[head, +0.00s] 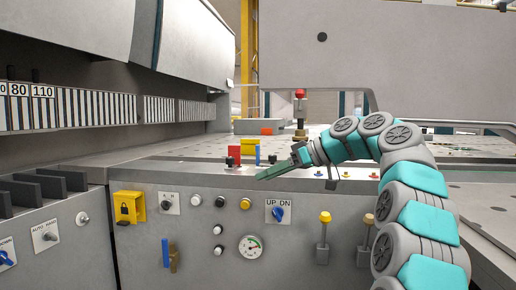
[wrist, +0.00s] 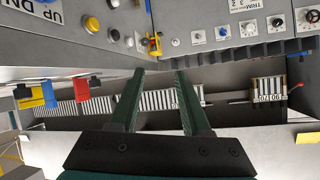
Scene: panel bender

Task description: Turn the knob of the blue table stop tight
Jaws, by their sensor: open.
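The blue table stop (head: 257,155) stands upright on the table behind the front control panel in the head view. A small dark knob (head: 272,159) shows just right of it. In the wrist view the blue stop (wrist: 48,94) is at the far left, with a dark knob (wrist: 22,91) beside it. My gripper (head: 260,177) is in front of the stop in the head view, its green fingers pointing left. In the wrist view my gripper (wrist: 159,73) is open, with nothing between its fingers. The stop is outside the jaws, off to their left.
A red stop (head: 234,153) with a dark knob stands left of the blue one; it also shows in the wrist view (wrist: 84,92). The front panel carries buttons, a gauge (head: 250,247) and two yellow-topped levers (head: 325,217). A red-topped post (head: 300,94) stands behind.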

